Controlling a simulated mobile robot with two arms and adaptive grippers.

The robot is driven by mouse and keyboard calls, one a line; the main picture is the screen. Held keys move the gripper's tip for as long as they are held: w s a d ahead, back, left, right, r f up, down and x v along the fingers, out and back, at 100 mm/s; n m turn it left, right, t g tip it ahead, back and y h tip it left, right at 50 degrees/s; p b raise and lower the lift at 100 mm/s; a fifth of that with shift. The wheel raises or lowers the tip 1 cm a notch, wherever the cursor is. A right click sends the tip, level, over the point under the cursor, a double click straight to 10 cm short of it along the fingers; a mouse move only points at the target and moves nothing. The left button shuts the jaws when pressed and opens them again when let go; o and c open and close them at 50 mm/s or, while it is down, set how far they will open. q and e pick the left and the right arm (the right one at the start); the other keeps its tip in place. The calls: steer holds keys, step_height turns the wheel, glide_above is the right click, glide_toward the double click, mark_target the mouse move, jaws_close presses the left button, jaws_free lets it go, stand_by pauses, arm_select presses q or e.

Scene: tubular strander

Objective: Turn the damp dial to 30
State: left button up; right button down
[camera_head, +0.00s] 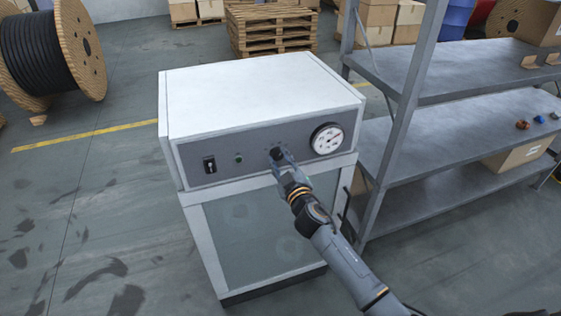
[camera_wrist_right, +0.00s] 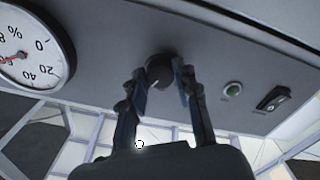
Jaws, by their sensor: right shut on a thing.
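The damp dial is a small dark knob (camera_head: 276,154) on the grey front panel of a white cabinet (camera_head: 250,90). It also shows in the right wrist view (camera_wrist_right: 160,70), between my fingertips. My right gripper (camera_head: 281,158) reaches the panel from the front right and is shut on the knob; its fingers (camera_wrist_right: 163,82) stand on both sides of it. The knob's pointer and scale are too small or hidden to read. A round white gauge (camera_head: 327,139) with a red needle sits right of the knob; it is also in the right wrist view (camera_wrist_right: 28,50). My left gripper is not in view.
A black switch (camera_head: 210,165) and a green button (camera_head: 238,159) sit left of the knob. A grey metal shelf (camera_head: 440,150) stands close on the right. A cable reel (camera_head: 55,50) and pallets (camera_head: 270,30) stand behind. The floor at left is clear.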

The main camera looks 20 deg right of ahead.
steer(key=n, duration=0.4)
steer(key=shift+n, duration=2.7)
steer(key=c, duration=1)
jaws_free()
steer(key=s, duration=1.2)
steer(key=shift+d, duration=0.25)
